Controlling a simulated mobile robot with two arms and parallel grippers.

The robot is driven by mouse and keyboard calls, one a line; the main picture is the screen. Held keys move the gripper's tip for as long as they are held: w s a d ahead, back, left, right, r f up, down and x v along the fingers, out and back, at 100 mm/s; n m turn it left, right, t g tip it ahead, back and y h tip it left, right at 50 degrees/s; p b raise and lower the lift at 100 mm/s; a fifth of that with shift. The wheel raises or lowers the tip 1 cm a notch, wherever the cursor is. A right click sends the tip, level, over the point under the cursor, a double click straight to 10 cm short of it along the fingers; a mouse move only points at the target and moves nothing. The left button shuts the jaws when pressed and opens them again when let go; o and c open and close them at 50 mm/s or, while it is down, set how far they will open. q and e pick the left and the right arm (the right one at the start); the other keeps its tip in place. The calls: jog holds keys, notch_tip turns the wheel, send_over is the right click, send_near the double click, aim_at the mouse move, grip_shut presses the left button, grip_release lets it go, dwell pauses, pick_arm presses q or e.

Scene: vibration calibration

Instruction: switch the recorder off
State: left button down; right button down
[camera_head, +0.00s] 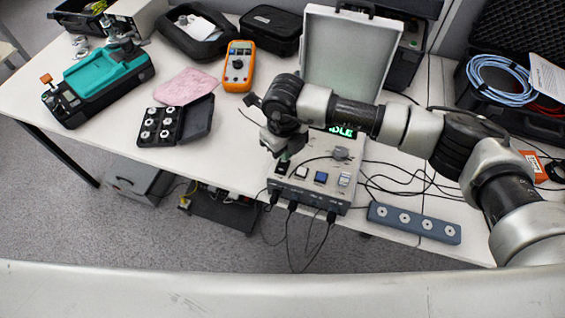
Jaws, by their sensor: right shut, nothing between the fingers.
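The recorder (312,193) is a grey box near the table's front edge, with a green lit display partly hidden behind my arm. Its top panel carries a dark switch or button (282,168) at the left, a white button, a blue button (321,177) and a pale one at the right. Several dark cables leave its front side. My right arm comes in from the right across the recorder. My right gripper (283,158) points down, shut and empty, just above the panel's left part by the dark switch. I cannot tell whether it touches. My left gripper is not in view.
A pale raised lid (347,55) stands behind the recorder. An orange multimeter (239,66), a pink cloth (186,87) and a black case of round parts (160,127) lie to the left. A blue-grey strip (414,222) and loose cables lie to the right.

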jog(key=shift+f+b, duration=1.25)
jog(key=shift+f, duration=0.1)
dwell(0.7)
jog(key=shift+r+p, duration=0.6)
jog(key=shift+r, duration=0.3)
jog(key=shift+r+p, duration=1.25)
jog(key=shift+r, duration=1.4)
